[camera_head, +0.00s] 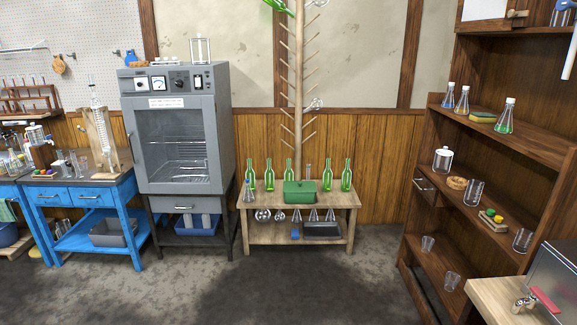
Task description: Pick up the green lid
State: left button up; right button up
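A green box with a green lid (300,185) on top stands on the low wooden bench (247,203) in the middle. The lid has a small raised handle and appears seated on the box. Green bottles stand upright on both sides of it, with some just behind. Neither of my grippers shows in the head view, and nothing is seen touching the lid.
A grey oven (178,128) on a stand is left of the bench, with a blue table (78,195) farther left. A wooden shelf (490,140) with glassware stands at the right. A wooden drying post (298,80) rises behind the bench. Floor in front is clear.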

aim_at(288, 186)
jog(key=i+z, duration=0.1)
jog(key=i, duration=0.7)
jog(key=i+j, duration=0.1)
jog(key=i, duration=0.75)
jog(key=i+j+z, duration=0.15)
jog(key=i, duration=0.65)
